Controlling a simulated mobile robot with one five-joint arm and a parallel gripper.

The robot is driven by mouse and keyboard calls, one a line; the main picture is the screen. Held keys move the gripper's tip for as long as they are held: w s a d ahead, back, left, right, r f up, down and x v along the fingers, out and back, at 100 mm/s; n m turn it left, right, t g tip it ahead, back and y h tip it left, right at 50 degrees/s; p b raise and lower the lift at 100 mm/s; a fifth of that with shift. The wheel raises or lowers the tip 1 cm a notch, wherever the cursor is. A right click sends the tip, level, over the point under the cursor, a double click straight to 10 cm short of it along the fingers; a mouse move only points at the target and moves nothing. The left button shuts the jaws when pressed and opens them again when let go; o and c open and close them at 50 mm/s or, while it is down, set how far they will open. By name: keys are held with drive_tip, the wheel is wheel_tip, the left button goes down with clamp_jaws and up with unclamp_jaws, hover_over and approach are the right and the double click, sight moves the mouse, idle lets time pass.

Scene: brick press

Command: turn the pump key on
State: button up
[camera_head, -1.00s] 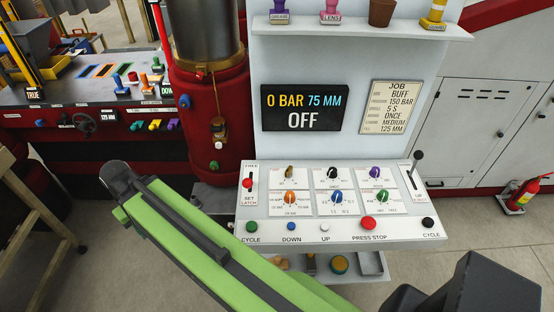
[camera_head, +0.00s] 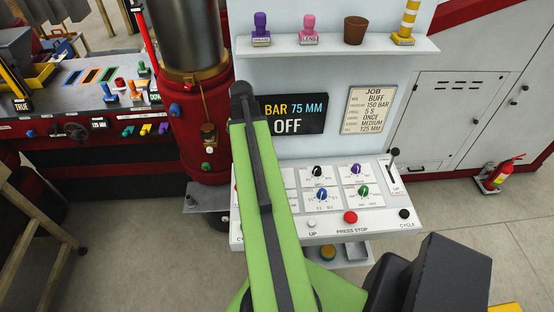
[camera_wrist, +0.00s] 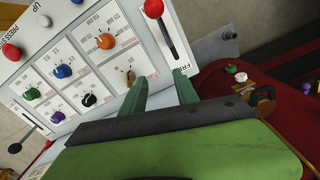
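The brass-coloured pump key (camera_wrist: 129,77) shows in the wrist view on the white control panel (camera_wrist: 75,25), just left of my gripper. It lies close beside the left finger; I cannot tell whether they touch. My gripper (camera_wrist: 161,80) has its two green fingers apart, with nothing seen between them. In the head view my green arm crosses the panel (camera_head: 377,222) and hides the key and my gripper. The display (camera_head: 305,116) reads 75 MM and OFF, its left end covered by my arm.
A lever with a red ball (camera_wrist: 153,8) stands near the right finger. Orange (camera_wrist: 105,41), blue (camera_wrist: 62,71) and black (camera_wrist: 90,100) knobs lie left of the key. A red press stop button (camera_head: 350,217) sits at the panel's front. A red cylinder (camera_head: 203,135) stands left.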

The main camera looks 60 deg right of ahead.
drive_tip(key=s+d+r+m+p, duration=0.1)
drive_tip(key=s+d+r+m, duration=0.15)
drive_tip(key=s+d, duration=0.5)
drive_tip(key=shift+m, duration=0.25)
wheel_tip(320, 180, down, 18)
drive_tip(key=b, duration=1.7)
drive_tip(key=shift+s+r+b, duration=0.1)
drive_tip(key=shift+s+b, duration=0.05)
drive_tip(key=shift+b, duration=0.15)
drive_tip(key=shift+a, duration=0.1)
drive_tip(key=shift+r, duration=0.1)
clamp_jaws()
